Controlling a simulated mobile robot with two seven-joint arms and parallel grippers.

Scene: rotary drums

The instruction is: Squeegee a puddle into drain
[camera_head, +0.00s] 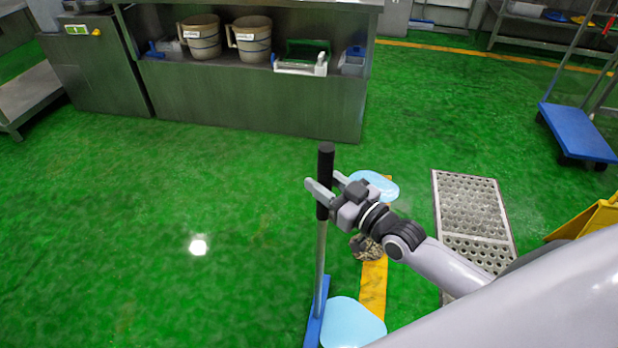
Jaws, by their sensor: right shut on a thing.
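My right gripper (323,185) is shut on the black grip of the squeegee (320,250), which stands nearly upright. Its blue head (316,314) is low in the view, at floor level; I cannot tell whether it touches the floor. A light blue puddle patch (353,324) lies just right of the head. Another light blue patch (377,184) lies farther back, partly behind my right gripper. The drain (470,187), a perforated metal grate in the floor, is to the right, its near end partly hidden by my right arm. My left gripper is out of view.
A mottled lump (364,248) lies beside my right wrist, near a yellow floor stripe (373,285). A steel counter (255,105) with buckets stands at the back. A blue trolley (580,133) and a yellow object (590,218) are at right. The green floor at left is clear.

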